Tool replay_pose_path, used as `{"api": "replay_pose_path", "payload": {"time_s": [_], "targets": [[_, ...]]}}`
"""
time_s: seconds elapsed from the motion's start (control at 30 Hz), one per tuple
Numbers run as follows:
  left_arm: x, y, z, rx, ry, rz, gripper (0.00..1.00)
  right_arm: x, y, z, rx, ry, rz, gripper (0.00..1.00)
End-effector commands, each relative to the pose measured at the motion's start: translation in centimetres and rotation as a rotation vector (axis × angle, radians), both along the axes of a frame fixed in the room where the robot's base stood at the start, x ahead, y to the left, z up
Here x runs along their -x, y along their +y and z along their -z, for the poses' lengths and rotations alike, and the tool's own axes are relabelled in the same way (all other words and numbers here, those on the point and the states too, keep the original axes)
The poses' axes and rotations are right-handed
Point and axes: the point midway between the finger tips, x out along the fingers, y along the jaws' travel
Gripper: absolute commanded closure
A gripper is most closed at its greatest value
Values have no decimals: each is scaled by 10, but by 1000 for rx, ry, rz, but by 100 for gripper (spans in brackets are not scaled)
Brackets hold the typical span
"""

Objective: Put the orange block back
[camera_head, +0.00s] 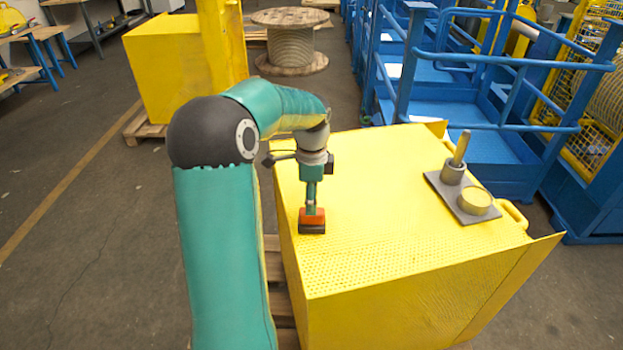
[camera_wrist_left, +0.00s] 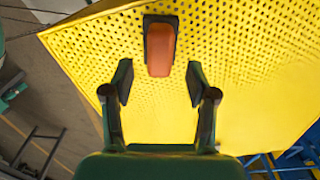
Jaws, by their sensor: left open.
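The orange block (camera_head: 312,215) sits on the perforated yellow top near its left edge in the head view, with a dark part along its near side. In the left wrist view the orange block (camera_wrist_left: 161,50) lies ahead of the fingers, roughly midway between them, with a dark piece around one end. My left gripper (camera_head: 312,205) is above and close to the block in the head view. In the left wrist view my left gripper (camera_wrist_left: 159,84) is open, with nothing between its fingertips. I cannot tell whether it touches the block. My right gripper is not in view.
The yellow perforated top (camera_head: 385,235) is mostly clear. At its right, a grey plate (camera_head: 462,205) holds a cup with a yellow peg (camera_head: 461,148) and a short yellow-topped cylinder (camera_head: 475,200). Blue railings (camera_head: 470,60) stand behind. A wooden cable drum (camera_head: 290,45) stands at the back.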

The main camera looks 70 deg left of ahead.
Motion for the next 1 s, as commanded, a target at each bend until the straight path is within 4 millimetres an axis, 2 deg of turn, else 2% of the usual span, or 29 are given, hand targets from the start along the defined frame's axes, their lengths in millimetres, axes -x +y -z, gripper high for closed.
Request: {"api": "replay_pose_path", "payload": {"time_s": [0.03,0.2,0.4,1.0], "targets": [[-1,0,-12,-3,-5,1,42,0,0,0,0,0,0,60],[-1,0,-43,-2,-3,0,42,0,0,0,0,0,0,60],[0,0,-62,0,-1,1,42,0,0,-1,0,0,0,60],[0,0,-65,1,0,0,42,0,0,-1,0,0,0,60]]}}
